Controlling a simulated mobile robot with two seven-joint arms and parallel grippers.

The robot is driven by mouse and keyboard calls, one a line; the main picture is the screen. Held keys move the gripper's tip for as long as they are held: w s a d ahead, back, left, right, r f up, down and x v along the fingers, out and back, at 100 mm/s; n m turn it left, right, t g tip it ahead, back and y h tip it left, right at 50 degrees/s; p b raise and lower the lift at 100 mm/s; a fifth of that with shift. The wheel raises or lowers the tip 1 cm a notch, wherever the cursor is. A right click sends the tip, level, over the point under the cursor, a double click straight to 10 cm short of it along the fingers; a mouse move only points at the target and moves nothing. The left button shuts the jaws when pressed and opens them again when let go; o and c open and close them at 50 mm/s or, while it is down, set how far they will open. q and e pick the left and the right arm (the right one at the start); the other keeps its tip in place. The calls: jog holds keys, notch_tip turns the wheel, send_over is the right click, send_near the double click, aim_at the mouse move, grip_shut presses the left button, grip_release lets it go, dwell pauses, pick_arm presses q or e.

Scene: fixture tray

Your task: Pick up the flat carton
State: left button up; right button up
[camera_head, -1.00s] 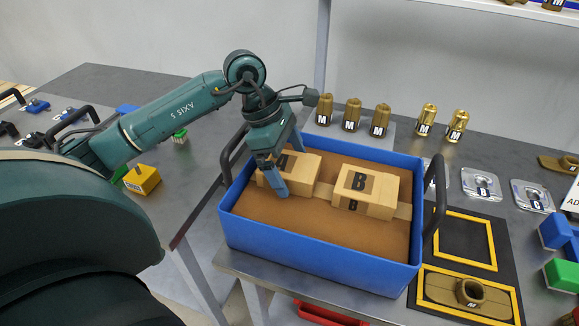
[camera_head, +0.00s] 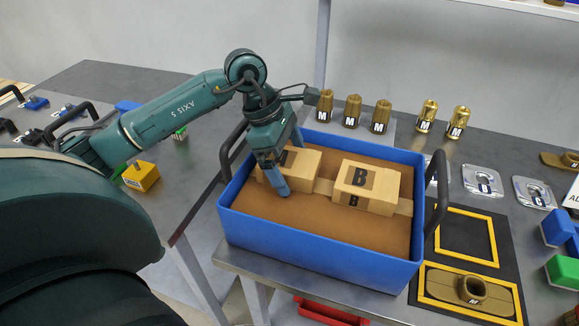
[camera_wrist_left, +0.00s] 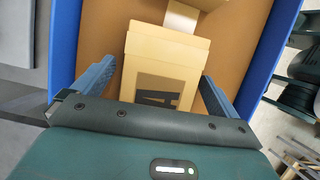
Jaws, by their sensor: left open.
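A tan carton (camera_head: 305,166) with a dark letter label lies at the left inside the blue tray (camera_head: 315,250). My left gripper (camera_head: 284,166) is over this carton, pointing down. In the left wrist view the gripper (camera_wrist_left: 158,74) is open, with one finger on each side of the carton (camera_wrist_left: 165,48); contact cannot be made out. The letter looks like an A and is partly hidden by the gripper body. A second tan carton marked B (camera_head: 368,188) lies to its right in the tray. My right gripper is not in view.
The tray has a brown floor and dark handles (camera_head: 436,195) at its ends. Several brass fittings marked M (camera_head: 352,112) stand behind it. A black mat with yellow frames (camera_head: 466,238) and metal plates (camera_head: 482,184) lie to the right. The brown floor in front of the cartons is clear.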

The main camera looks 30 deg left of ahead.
pick_arm(q)
jog(key=shift+c, duration=0.6)
jog(key=c, duration=1.1)
